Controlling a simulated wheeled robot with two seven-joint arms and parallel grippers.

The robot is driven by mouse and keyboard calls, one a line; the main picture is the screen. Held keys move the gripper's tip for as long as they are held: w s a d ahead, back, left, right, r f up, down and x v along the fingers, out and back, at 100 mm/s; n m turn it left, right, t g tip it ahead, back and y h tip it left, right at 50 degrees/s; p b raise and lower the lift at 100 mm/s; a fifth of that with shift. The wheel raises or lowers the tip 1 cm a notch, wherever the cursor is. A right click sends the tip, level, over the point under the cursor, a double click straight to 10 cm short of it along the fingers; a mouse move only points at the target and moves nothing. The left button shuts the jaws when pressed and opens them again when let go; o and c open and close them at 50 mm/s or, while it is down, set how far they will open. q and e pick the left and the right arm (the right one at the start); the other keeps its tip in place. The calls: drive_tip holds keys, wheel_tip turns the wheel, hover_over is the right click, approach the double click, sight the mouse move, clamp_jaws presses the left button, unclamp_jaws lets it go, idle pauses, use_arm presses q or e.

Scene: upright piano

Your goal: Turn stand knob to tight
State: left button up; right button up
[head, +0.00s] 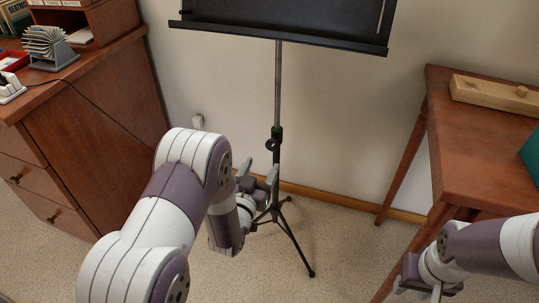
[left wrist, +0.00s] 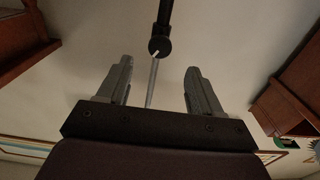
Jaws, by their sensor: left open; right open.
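The black music stand (head: 281,32) has a thin pole running down to tripod legs on the floor. Its dark knob (head: 271,145) sits on a collar partway down the pole. In the left wrist view the round knob (left wrist: 160,45) with a pale bar lies beyond the fingertips, centred between them. My left gripper (head: 258,168) is open and empty, just below the knob and close to the pole. Its two grey fingers (left wrist: 160,76) stand apart in the left wrist view, not touching the knob. My right gripper (head: 420,288) is open at the lower right, far from the stand.
A wooden drawer cabinet (head: 95,140) with a card holder (head: 50,48) stands at left.

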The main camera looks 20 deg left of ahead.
sight(271, 148)
use_arm(q)
drive_tip(key=w+b, duration=0.1)
drive_tip(key=w, duration=0.2)
drive_tip(key=w+b, duration=0.1)
drive_tip(key=w, duration=0.3)
drive_tip(key=shift+d+f, duration=0.15)
drive_tip(key=shift+w, duration=0.3)
drive_tip(key=c, duration=1.1)
drive_tip(key=shift+o, duration=0.2)
